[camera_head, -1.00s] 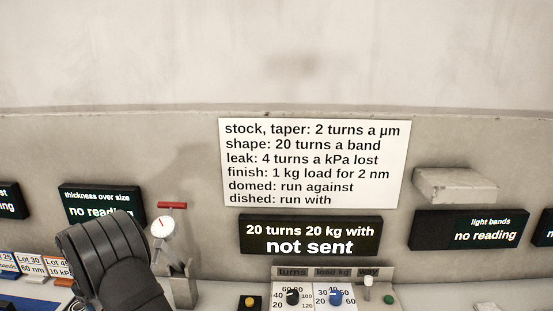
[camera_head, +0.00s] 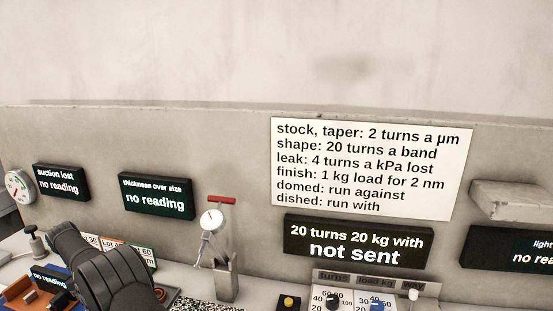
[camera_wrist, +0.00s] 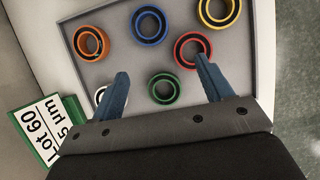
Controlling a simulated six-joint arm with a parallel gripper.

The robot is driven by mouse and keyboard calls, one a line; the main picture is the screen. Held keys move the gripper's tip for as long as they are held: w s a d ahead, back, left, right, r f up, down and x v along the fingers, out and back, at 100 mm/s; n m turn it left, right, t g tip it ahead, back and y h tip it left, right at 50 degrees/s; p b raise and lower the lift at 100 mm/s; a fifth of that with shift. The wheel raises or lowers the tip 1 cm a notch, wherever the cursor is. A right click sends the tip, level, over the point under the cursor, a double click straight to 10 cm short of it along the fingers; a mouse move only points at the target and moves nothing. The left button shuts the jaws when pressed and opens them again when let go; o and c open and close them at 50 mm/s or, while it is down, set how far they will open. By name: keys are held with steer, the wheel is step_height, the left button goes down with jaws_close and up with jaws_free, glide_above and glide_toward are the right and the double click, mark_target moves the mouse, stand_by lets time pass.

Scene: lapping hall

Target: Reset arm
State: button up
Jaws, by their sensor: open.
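My gripper (camera_wrist: 162,66) shows in the wrist view with its two blue fingers spread apart and nothing between them. It is above a grey tray (camera_wrist: 118,71) of coloured rings. A green ring (camera_wrist: 164,88) lies between and below the fingers, and a red ring (camera_wrist: 192,50) is by the right fingertip. A white ring (camera_wrist: 100,95) is partly hidden by the left finger. Orange (camera_wrist: 91,43), blue (camera_wrist: 148,24) and yellow (camera_wrist: 219,11) rings lie farther up. In the head view my dark arm fills the lower left; my fingers are not seen there.
A Lot 60 card (camera_wrist: 42,130) stands beside the tray. The head view shows a dial gauge on a stand (camera_head: 211,222), a "not sent" display (camera_head: 354,243), a control panel with knobs (camera_head: 352,297), a "no reading" thickness display (camera_head: 156,196) and a wall notice (camera_head: 370,168).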

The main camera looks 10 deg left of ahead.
steer(key=shift+d+r, duration=0.1)
steer(key=shift+d, duration=1.9)
